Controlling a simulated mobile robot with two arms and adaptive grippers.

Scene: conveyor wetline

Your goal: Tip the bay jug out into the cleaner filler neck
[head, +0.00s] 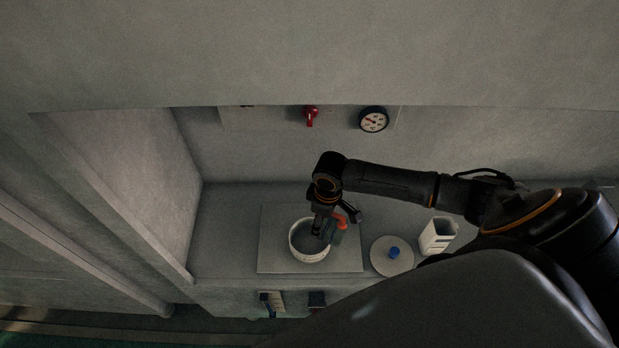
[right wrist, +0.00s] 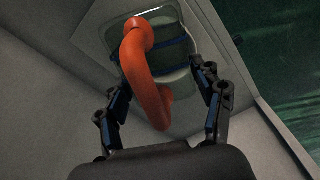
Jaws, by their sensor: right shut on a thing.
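The bay jug is a grey vessel (head: 336,233) with an orange handle (right wrist: 142,70). My right gripper (head: 326,224) is shut on the handle; in the right wrist view its fingers (right wrist: 162,92) lie on either side of it. The cleaner filler neck (head: 297,246) is a white, round, open-topped ring on a grey plate. The jug is at the right part of the neck's opening, partly hidden by my gripper. Its tilt, its contents and whether it touches the rim cannot be told. My left gripper is not in view.
A round grey lid (head: 383,265) with a blue knob lies right of the plate (head: 272,260). A white open container (head: 438,237) stands further right, close to my arm. A red valve handle (head: 311,115) and a gauge (head: 373,120) are on the back wall. The counter's left part is clear.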

